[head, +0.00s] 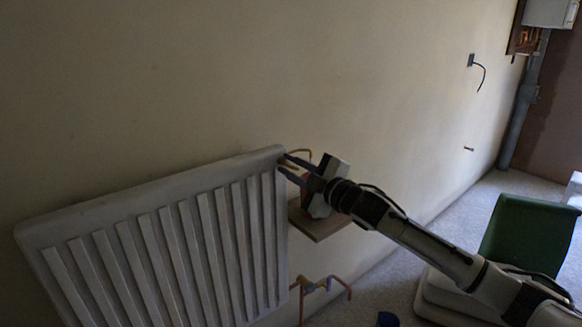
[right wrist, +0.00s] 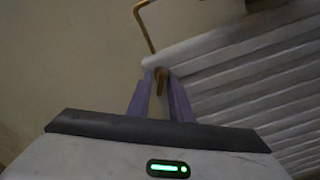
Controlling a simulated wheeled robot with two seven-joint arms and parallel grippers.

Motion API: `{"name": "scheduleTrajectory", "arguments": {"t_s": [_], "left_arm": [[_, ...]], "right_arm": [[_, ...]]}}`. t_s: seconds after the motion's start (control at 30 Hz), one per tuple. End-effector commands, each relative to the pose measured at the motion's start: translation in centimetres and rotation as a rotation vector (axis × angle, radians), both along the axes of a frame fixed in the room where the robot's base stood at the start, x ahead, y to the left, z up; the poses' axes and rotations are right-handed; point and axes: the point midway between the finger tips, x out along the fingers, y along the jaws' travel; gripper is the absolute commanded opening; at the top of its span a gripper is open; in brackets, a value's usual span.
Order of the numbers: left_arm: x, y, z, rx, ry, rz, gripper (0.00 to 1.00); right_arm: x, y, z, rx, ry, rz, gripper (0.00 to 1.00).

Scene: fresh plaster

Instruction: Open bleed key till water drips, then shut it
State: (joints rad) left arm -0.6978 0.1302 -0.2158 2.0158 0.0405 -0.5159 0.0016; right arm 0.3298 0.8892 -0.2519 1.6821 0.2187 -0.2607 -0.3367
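The white ribbed radiator (head: 150,235) hangs on the wall at the left of the head view; it also shows at the right of the right wrist view (right wrist: 235,60). A small brass piece, which looks like the bleed key (right wrist: 161,80), is at its upper right corner. My right gripper (head: 287,163) reaches this corner from the right. Its two purple fingers (right wrist: 160,85) stand apart, one on each side of the brass piece, with a gap showing. I cannot make out contact. No water drops are visible. My left gripper is out of view.
A bent brass rod or pipe (right wrist: 144,22) is close beyond the fingers. A wooden shelf (head: 322,222) is below my right gripper. A valve with copper pipes (head: 310,287) sits lower down.

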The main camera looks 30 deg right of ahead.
Motion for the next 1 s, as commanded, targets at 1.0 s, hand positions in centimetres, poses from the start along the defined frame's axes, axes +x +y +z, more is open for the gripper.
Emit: {"name": "scheduleTrajectory", "arguments": {"t_s": [1.0], "left_arm": [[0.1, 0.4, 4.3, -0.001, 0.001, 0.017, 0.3]], "right_arm": [[0.0, -0.1, 0.6, 0.436, 0.036, -0.001, 0.0]]}}
